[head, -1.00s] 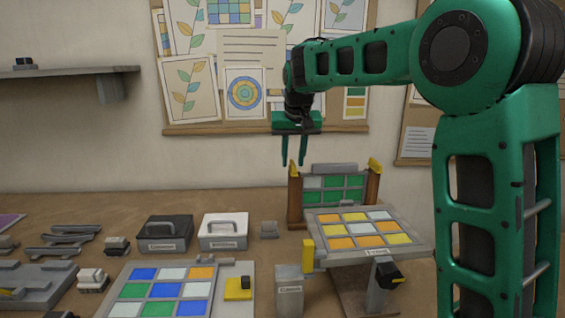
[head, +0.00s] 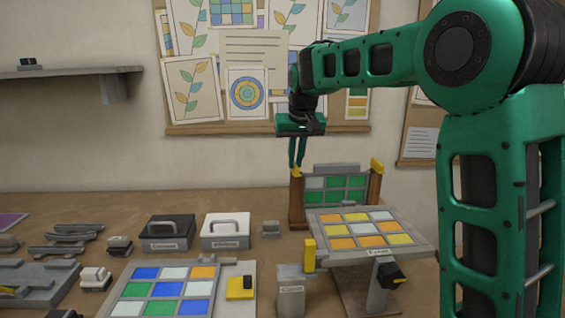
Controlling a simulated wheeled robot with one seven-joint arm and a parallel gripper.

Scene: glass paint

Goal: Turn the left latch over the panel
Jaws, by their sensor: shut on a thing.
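The left latch (head: 296,172) is a small yellow piece on top of the left wooden post of the upright stand at the back. My gripper (head: 297,165) points down and is shut on this latch, its fingers hiding part of it. The panel (head: 335,189), with green and pale panes, stands between the two wooden posts. The right yellow latch (head: 377,166) sits tilted on the right post. How far the left latch lies over the panel is too small to tell.
A tilted panel with orange and yellow panes (head: 365,228) stands in front of the stand. A blue, green and white panel (head: 165,290) lies at front left. Black (head: 168,233) and white (head: 226,231) boxes stand left of the stand.

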